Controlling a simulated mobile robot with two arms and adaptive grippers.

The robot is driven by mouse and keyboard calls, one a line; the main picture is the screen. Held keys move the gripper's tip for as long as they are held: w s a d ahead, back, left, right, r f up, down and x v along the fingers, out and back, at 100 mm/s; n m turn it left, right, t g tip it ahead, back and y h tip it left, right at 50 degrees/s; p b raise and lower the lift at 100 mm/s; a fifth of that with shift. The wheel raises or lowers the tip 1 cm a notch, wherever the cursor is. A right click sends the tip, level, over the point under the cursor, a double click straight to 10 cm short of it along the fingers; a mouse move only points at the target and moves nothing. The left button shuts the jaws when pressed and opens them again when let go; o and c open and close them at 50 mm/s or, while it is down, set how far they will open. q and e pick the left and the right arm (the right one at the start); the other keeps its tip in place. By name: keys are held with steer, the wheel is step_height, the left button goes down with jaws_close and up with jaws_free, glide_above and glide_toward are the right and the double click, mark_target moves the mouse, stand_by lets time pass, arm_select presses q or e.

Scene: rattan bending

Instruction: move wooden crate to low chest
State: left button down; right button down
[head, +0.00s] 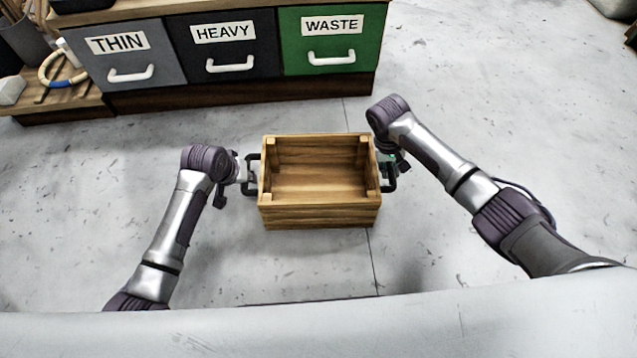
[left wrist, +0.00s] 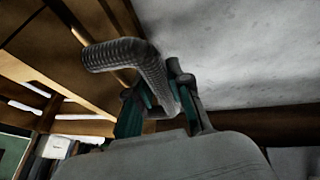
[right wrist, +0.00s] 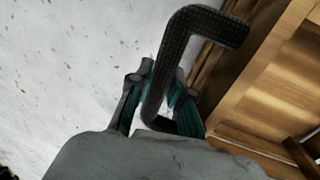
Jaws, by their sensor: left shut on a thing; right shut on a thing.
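The wooden crate (head: 320,215) is empty and open at the top, with a dark handle on each side. It is held level between my two arms in the head view, in front of the low chest (head: 240,95). My left gripper (head: 247,175) is shut on the crate's left handle (left wrist: 115,53). My right gripper (head: 388,172) is shut on the right handle (right wrist: 170,70). The crate's wood also shows in the right wrist view (right wrist: 265,90). The chest has drawers labelled THIN, HEAVY and WASTE. Its wooden top is mostly cut off by the frame edge.
A dark bin (head: 22,42) is at the upper left. The grey floor (head: 500,110) is clear to the right and between crate and chest.

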arm_select(q)
steer(key=shift+r, duration=0.15)
arm_select(e)
steer(key=shift+r, duration=0.15)
